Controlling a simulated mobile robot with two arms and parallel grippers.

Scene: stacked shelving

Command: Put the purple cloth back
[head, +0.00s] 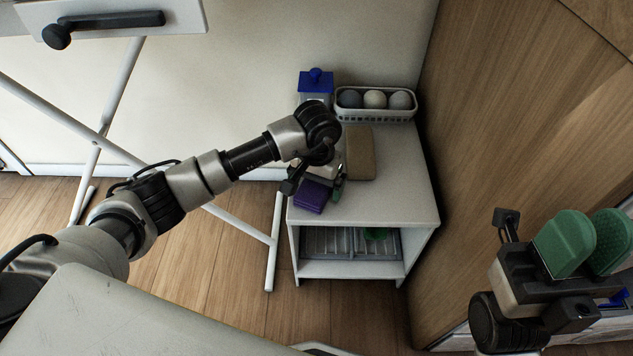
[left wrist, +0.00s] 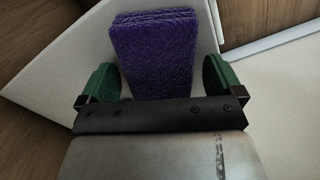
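The purple cloth (head: 312,196) is a folded block on the white shelf unit's top (head: 395,190), near its front left corner. In the left wrist view the cloth (left wrist: 152,52) lies straight ahead, between the lines of the two green fingers. My left gripper (head: 316,186) is right at the cloth. It is open, with gaps visible between fingers and cloth in the left wrist view (left wrist: 162,78). I cannot tell how far the fingers reach down beside it. My right gripper (head: 590,228) is open and empty at the right of the head view.
A brown block (head: 360,153) lies just behind the gripper. A blue-lidded container (head: 315,84) and a white basket (head: 376,113) with round balls stand at the back. The top's right front is clear. A wooden panel (head: 490,130) borders the right side.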

